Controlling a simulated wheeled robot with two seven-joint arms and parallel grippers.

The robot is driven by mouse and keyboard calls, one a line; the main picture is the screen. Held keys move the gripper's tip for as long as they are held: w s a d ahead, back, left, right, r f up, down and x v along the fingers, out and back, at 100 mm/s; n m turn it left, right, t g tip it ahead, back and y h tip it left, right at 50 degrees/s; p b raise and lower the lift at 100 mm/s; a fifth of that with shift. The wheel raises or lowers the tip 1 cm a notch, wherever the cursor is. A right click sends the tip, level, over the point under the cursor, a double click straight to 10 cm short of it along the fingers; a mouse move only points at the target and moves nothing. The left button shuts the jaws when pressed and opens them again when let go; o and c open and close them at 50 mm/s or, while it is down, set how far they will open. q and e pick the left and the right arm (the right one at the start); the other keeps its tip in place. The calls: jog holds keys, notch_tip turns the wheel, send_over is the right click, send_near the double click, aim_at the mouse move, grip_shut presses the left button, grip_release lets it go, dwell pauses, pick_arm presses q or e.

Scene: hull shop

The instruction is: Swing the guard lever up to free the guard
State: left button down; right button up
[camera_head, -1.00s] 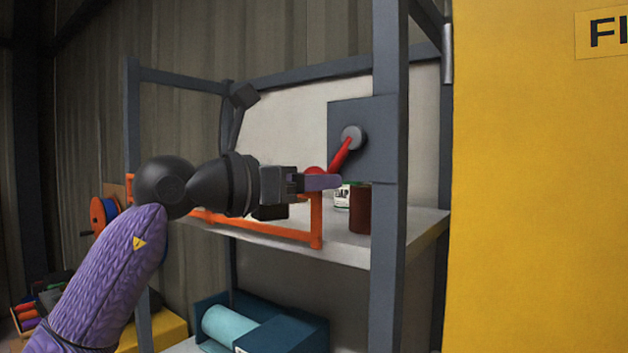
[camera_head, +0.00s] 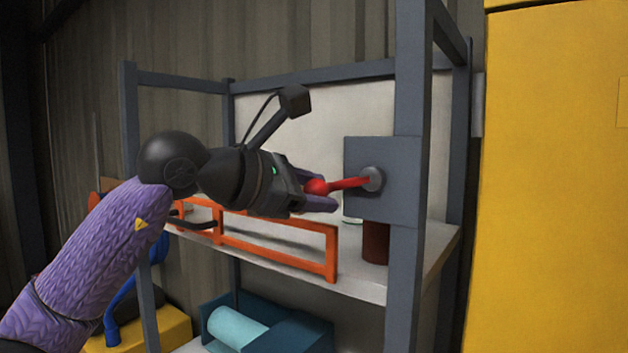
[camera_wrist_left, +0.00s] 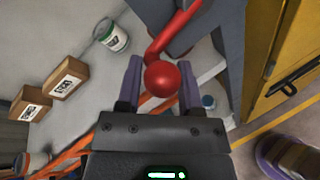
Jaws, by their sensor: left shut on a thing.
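The red guard lever (camera_head: 347,184) sticks out left from a round grey pivot (camera_head: 371,178) on a grey plate, almost level, its knob end slightly low. My left gripper (camera_head: 322,190) is shut on its red ball knob. In the left wrist view the knob (camera_wrist_left: 161,78) sits between the two purple fingers, with the lever arm (camera_wrist_left: 173,35) running up beyond it. An orange frame, seemingly the guard (camera_head: 331,255), stands along the shelf's front edge below my gripper; my arm hides part of it. My right gripper is not in view.
A grey rack post (camera_head: 412,270) stands right of the lever, and a yellow cabinet (camera_head: 555,180) beyond it. A dark red can (camera_head: 375,243) stands on the shelf below the plate. A white can (camera_wrist_left: 113,38) and boxes (camera_wrist_left: 65,77) show in the wrist view.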

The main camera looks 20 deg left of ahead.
pick_arm(q)
notch_tip(320, 180, up, 2)
jog(key=shift+a+r+m+y+p, duration=0.1)
jog(key=shift+r+m+y+p, duration=0.1)
jog(key=shift+m+y+p, duration=0.85)
jog(key=shift+r+m+y+p, duration=0.7)
jog(key=shift+m+p, duration=0.35)
jog(key=shift+m, duration=0.3)
jog(key=shift+d, duration=0.2)
jog(key=shift+c, duration=1.5)
grip_release()
jog(key=shift+s+r, duration=0.1)
jog(key=shift+s, duration=0.05)
jog(key=b+v, duration=0.3)
jog(key=v, duration=0.6)
jog(key=shift+s+a, duration=0.15)
jog(key=shift+s, duration=0.25)
